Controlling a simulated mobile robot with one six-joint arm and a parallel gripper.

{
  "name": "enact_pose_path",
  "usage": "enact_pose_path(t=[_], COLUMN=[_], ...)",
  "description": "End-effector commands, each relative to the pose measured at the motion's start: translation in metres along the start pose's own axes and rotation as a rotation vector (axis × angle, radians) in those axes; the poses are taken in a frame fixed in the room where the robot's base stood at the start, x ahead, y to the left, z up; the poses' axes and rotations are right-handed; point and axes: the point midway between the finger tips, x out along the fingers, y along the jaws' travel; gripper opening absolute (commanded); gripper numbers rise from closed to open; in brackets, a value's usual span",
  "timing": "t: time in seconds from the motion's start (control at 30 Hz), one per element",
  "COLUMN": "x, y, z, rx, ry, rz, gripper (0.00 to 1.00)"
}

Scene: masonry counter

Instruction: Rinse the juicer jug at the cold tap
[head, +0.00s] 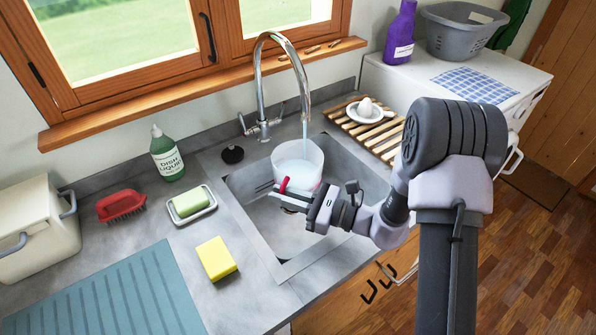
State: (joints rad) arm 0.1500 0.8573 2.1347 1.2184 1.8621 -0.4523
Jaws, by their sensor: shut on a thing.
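The juicer jug (308,172), a pale translucent vessel, is above the sink basin (258,215), under the spout of the chrome tap (262,90). It looks upright. A thin stream of water (305,128) runs from the spout into the jug, and pale liquid shows inside. My gripper (286,193) reaches in from the right and is shut on the jug at its red handle (284,185). The gripper hides part of the jug's lower side, and I cannot tell whether its base touches the basin. A white juicer top (367,111) with a cone sits on the wooden drying rack (390,151).
A black plug (232,155), green dish liquid bottle (167,156), soap dish (207,210), red brush (121,205) and yellow sponge (216,258) are left of the sink. A blue mat (110,300) covers the front left. A white bin (30,228) stands far left.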

Motion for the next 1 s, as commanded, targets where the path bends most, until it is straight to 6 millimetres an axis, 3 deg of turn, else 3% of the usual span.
enact_pose_path(t=[0.57,1.0], x=[-0.011,-0.012], y=[0.058,0.062], z=[-0.001,0.001], rx=[0.000,-0.001], ry=[0.000,0.000], rz=[0.000,0.000], gripper=[0.00,0.00])
